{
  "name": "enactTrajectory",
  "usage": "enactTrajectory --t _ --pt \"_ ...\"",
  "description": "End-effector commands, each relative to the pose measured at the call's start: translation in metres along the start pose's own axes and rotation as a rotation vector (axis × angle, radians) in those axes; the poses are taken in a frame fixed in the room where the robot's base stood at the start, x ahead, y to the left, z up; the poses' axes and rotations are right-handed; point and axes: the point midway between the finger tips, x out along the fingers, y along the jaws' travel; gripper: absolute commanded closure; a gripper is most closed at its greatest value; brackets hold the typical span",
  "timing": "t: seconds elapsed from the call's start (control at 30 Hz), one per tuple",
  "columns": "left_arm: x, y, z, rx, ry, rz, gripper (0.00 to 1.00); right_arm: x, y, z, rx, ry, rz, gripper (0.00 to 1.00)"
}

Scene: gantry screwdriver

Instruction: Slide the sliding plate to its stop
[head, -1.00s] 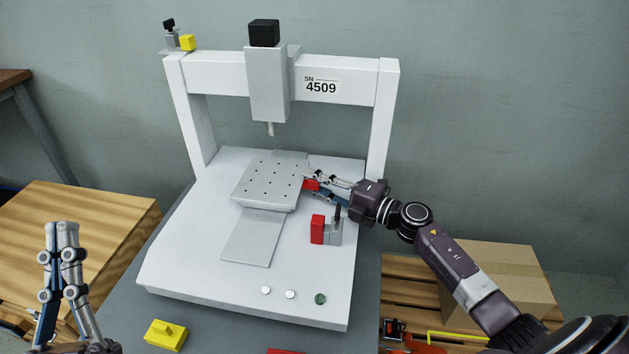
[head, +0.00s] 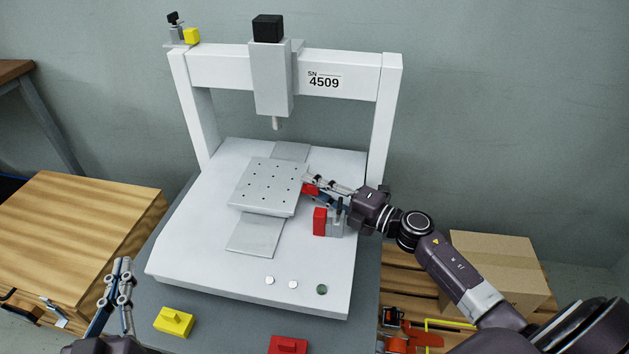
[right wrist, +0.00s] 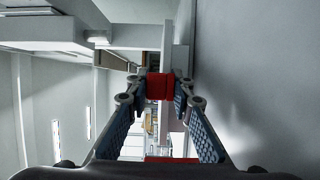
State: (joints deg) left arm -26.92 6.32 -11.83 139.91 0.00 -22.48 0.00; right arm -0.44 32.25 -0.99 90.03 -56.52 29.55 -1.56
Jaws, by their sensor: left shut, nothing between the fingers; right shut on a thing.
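The sliding plate (head: 264,186) is a grey plate with rows of holes on the white gantry machine, below the spindle. Its grey rail (head: 256,236) shows in front of it and, in a short stretch, behind it. My right gripper (head: 308,181) is shut on the red handle (head: 311,190) at the plate's right side. In the right wrist view, the red handle (right wrist: 159,87) sits between the fingertips; the fingers hide part of it. My left gripper (head: 122,263) is shut and empty, off the machine's front left corner.
A red block (head: 319,221) on a grey bracket stands just in front of my right gripper, right of the rail. Buttons (head: 293,284) line the machine's front. A yellow block (head: 173,321) and a red one (head: 288,345) lie on the grey table before it.

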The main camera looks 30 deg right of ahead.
Motion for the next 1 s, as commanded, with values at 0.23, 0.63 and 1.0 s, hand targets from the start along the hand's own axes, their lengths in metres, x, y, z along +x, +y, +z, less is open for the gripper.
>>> enactTrajectory --t 0.23,0.63,1.0 --pt "0.0 0.0 0.001 0.0 -0.005 0.0 1.0 0.001 0.009 -0.001 0.004 0.005 0.016 1.0" --pt "0.0 0.0 0.0 0.0 -0.002 0.0 1.0 0.001 0.005 -0.001 0.001 0.003 0.009 0.67" --pt "0.0 0.0 0.001 0.001 -0.004 0.0 1.0 -0.015 0.001 -0.001 0.001 0.001 0.003 0.67"
